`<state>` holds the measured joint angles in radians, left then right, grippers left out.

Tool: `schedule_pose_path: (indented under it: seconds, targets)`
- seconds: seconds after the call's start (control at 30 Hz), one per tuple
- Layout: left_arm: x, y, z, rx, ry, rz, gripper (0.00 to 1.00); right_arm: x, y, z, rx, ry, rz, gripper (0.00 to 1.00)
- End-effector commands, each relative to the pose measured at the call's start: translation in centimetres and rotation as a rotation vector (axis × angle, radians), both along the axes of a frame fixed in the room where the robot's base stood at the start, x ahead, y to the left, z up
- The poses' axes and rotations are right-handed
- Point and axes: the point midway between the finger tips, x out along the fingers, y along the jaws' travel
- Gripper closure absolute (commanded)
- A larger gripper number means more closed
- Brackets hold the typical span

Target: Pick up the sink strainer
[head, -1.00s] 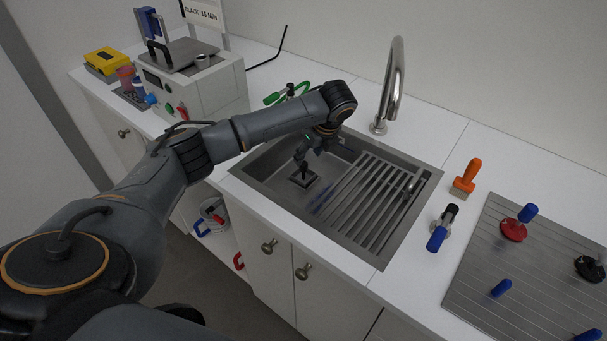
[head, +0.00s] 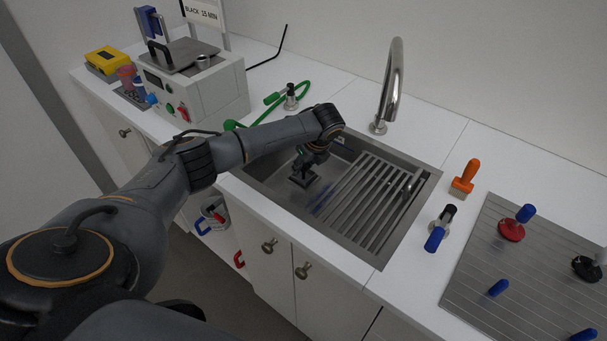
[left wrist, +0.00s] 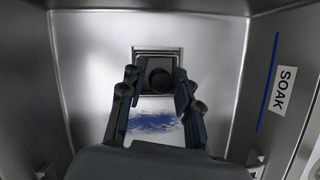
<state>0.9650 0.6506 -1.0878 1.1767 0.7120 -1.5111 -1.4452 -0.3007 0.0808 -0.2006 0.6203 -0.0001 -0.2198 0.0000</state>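In the left wrist view the strainer (left wrist: 158,76) lies between the fingertips of my left gripper (left wrist: 156,84). My right gripper is not in view.
A slatted rack (head: 370,200) covers the sink's right part. The faucet (head: 391,85) stands behind. A SOAK label (left wrist: 283,88) is on a side wall.

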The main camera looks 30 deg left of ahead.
Motion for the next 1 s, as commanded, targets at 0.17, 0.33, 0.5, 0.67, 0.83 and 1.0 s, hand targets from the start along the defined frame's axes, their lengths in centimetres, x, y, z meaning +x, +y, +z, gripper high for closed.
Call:
schedule_pose_path:
  seconds: [0.17, 0.33, 0.5, 0.67, 0.83, 1.0]
  targets:
    - [0.0, 0.0, 0.0, 0.000, 0.000, 0.001, 1.00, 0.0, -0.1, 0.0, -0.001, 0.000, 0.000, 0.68]
    - [0.0, 0.0, 0.1, 0.000, -0.001, 0.001, 1.00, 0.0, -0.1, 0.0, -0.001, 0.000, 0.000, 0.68]
    - [0.1, 0.0, 0.4, 0.000, -0.002, 0.000, 1.00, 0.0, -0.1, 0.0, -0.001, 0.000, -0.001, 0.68]
    - [0.2, 0.1, 1.9, -0.001, -0.005, 0.001, 1.00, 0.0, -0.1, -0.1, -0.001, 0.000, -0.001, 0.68]
    - [-0.6, -1.1, 4.6, -0.002, -0.005, -0.004, 1.00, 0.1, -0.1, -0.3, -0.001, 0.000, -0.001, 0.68]
    - [-2.5, -3.9, 8.7, -0.003, -0.007, -0.005, 1.00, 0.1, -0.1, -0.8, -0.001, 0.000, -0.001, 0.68]
